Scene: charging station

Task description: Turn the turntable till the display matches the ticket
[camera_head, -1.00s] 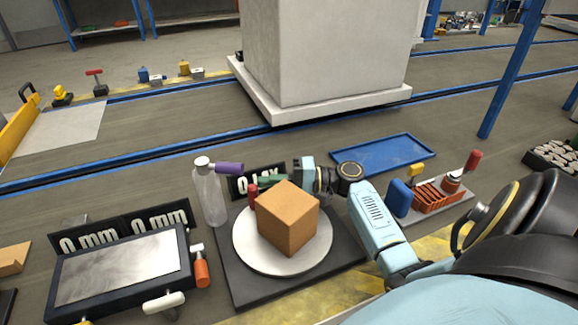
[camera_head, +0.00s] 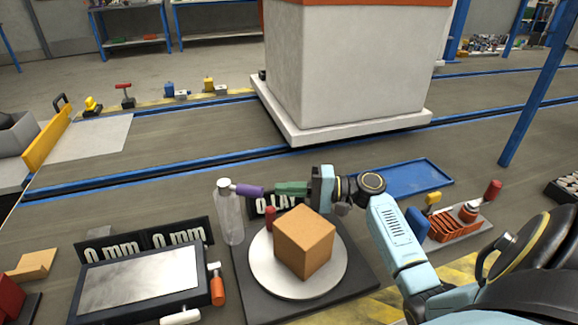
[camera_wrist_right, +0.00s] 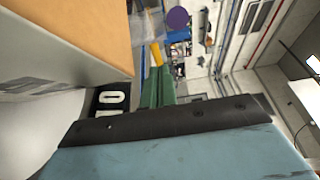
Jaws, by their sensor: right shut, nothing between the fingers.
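A round white turntable (camera_head: 262,278) sits on a dark base plate (camera_head: 350,295) in the head view. A brown cardboard box (camera_head: 305,243) stands on it. A small red peg (camera_head: 270,217) rises at its far-left rim. Behind it a black display (camera_head: 262,206) shows a "0" and white letters, partly hidden by my right gripper. My right gripper (camera_head: 283,188) is shut and empty, its green fingers pointing left above the display, apart from the peg. In the wrist view the green fingers (camera_wrist_right: 157,88) lie beside the box (camera_wrist_right: 75,35). No ticket can be made out. My left gripper is out of view.
A framed grey panel (camera_head: 140,283) with two "0 mm" displays (camera_head: 178,234) is further left. A blue tray (camera_head: 412,178) and an orange rack (camera_head: 452,226) lie right. A large pale block (camera_head: 350,70) stands behind.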

